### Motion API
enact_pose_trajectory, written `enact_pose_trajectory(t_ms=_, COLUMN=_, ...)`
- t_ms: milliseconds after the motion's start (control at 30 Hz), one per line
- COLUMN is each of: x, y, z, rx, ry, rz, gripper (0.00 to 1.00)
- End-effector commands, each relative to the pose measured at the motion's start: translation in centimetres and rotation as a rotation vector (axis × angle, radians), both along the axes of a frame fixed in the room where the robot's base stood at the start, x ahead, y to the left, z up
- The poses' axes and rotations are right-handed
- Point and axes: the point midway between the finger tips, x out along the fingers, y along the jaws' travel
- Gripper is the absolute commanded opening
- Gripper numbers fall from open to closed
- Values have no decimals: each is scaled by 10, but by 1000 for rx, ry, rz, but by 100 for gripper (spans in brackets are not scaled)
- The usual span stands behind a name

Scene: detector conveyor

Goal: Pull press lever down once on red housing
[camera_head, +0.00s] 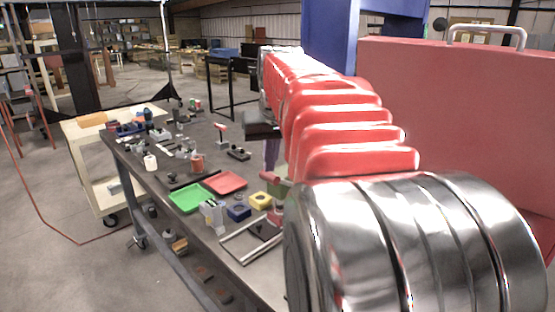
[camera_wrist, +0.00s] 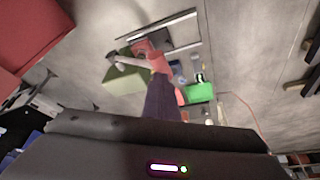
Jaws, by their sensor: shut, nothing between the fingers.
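The red housing (camera_wrist: 150,52) of the press shows in the wrist view just beyond my fingertips. A pale lever (camera_wrist: 130,63) with a grey end sticks out from it to the left, over an olive-green block (camera_wrist: 124,82). In the head view the red housing (camera_head: 277,214) is partly hidden behind my arm. My gripper (camera_wrist: 162,80) is shut and empty, its dark fingers pointing toward the housing and overlapping its lower part in the wrist view. My gripper also shows in the head view (camera_head: 271,158), above the press. I cannot tell whether the fingers touch the lever.
The dark bench (camera_head: 140,160) holds a green tray (camera_head: 187,198), a red tray (camera_head: 224,183), a blue block (camera_head: 238,212), a yellow block (camera_head: 260,200) and several small parts. A pale cart (camera_head: 85,150) stands to the left. A large red panel (camera_head: 460,120) stands at right.

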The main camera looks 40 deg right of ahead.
Motion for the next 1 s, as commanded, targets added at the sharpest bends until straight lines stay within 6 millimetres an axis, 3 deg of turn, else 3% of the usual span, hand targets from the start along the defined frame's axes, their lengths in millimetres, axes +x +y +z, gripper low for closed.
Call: enact_pose_trajectory(t_ms=1000, x=0, y=11, z=-19, rx=0, ry=1, rz=1, gripper=0)
